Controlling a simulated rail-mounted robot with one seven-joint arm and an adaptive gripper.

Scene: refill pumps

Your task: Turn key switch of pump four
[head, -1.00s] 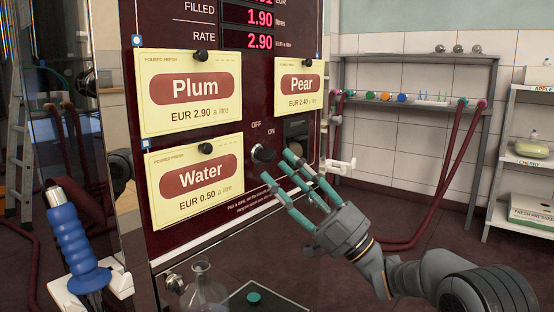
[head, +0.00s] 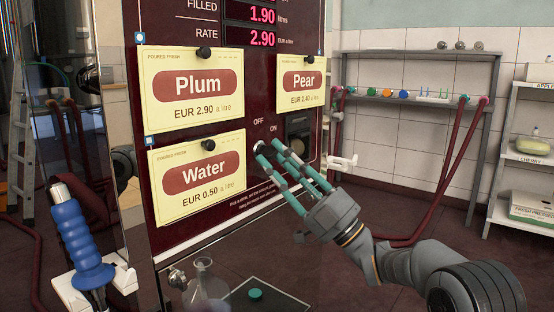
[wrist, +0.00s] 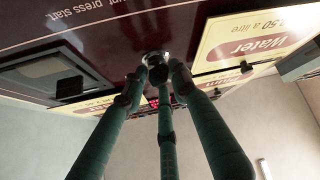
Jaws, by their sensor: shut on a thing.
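The key switch (head: 258,147) is a small dark knob with a bright metal collar on the dark red pump panel (head: 262,85), by the OFF and ON marks. My gripper (head: 267,152) reaches it from the lower right. Its green fingers are shut on the switch, partly hiding it in the head view. In the wrist view the fingertips (wrist: 157,76) close around the switch (wrist: 154,57) from its sides and below. I cannot read the switch's exact angle, and no pump number is legible.
Cards for Plum (head: 198,84), Water (head: 196,176) and Pear (head: 302,85) hang on the panel around the switch. A blue-handled nozzle (head: 78,240) stands at the left. A glass flask (head: 204,285) sits below the panel. A wall shelf (head: 415,55) is behind on the right.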

